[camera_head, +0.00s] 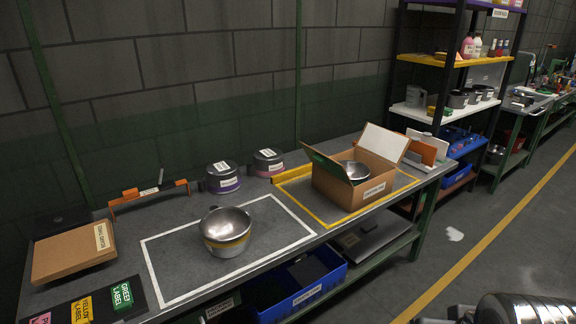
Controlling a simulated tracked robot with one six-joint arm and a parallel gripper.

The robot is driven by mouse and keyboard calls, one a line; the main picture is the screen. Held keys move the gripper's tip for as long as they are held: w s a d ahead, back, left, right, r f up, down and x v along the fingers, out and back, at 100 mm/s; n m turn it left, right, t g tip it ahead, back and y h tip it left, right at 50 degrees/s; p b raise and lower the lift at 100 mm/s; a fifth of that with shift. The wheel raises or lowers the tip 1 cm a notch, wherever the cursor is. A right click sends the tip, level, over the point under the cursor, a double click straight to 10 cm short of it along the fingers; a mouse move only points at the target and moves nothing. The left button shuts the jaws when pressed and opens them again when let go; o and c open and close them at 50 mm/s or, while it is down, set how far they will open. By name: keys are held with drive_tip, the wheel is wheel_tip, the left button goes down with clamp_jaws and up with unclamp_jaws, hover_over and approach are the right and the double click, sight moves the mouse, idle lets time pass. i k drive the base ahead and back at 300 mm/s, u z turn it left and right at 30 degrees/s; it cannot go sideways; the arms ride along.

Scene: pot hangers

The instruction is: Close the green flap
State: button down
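An open cardboard box (338,193) stands inside the yellow outline on the right part of the workbench. Its green flap (325,163) is on the left side and stands raised, tilted outward. A white flap (385,141) on the box's right side is also raised. A metal bowl (354,169) sits inside the box, partly hidden by the front wall and the green flap. My gripper is not in view; only shiny metal parts that seem to be mine show at the bottom right, well apart from the box.
A metal bowl with a yellow band (227,232) stands in the white outline left of the box. Two lidded pots (222,178) (268,163) stand near the wall. A tall shelf (437,62) rises behind right. The floor (468,225) at right is mostly clear.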

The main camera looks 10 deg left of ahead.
sight(334, 167)
drive_tip(key=u, duration=0.45)
drive_tip(key=i, duration=0.5)
drive_tip(key=u, duration=0.7)
drive_tip(key=i, duration=0.75)
drive_tip(key=u, duration=0.35)
